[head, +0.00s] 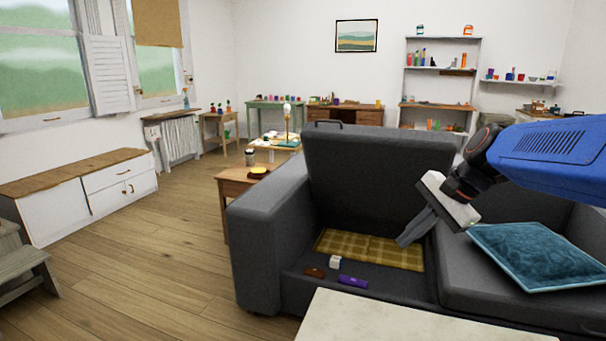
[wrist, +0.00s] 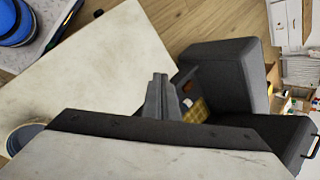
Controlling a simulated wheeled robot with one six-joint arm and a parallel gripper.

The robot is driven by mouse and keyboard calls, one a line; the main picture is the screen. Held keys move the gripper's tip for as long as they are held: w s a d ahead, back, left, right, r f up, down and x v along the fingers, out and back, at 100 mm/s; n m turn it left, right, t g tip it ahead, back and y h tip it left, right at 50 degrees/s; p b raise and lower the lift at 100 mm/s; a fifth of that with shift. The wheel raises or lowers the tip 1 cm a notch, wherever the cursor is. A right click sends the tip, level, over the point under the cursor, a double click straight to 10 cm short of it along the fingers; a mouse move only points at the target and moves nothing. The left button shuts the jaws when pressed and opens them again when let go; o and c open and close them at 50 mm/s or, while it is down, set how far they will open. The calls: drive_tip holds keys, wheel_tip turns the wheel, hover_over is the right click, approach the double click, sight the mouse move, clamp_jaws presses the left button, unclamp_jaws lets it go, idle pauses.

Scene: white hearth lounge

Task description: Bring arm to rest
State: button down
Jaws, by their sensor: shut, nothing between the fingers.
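My arm reaches in from the right in the head view, blue with a dark wrist. My gripper (head: 403,241) is shut and empty, its grey fingers pointing down and left in front of the grey sofa (head: 262,225). In the wrist view my gripper (wrist: 159,82) shows its fingers together, with nothing between them. The sofa's left seat is raised like a lid (head: 375,170), and a storage space lies open below it. Whether the fingers touch the sofa I cannot tell.
In the open space lie a yellow checked blanket (head: 370,249), a white cube (head: 335,262), a purple item (head: 353,281) and a brown item (head: 314,272). A teal cushion (head: 540,256) is on the right seat. A pale tabletop (head: 390,322) stands in front.

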drive_tip(key=s+d+f+n+h, duration=0.1)
drive_tip(key=s+f+n, duration=0.2)
drive_tip(key=s, duration=0.4)
drive_tip(key=s+d+f+n+t+h, duration=0.1)
drive_tip(key=s+d+f+n+h, duration=0.1)
drive_tip(key=s+f+n, duration=0.2)
drive_tip(key=s+d+f+n+h, duration=0.1)
drive_tip(key=s+f+n, duration=0.3)
drive_tip(key=s, duration=0.6)
drive_tip(key=shift+s+d+n+t+h, duration=0.15)
drive_tip(key=shift+d+n+t+h, duration=0.2)
drive_tip(key=shift+n+h, duration=0.3)
idle(5.2)
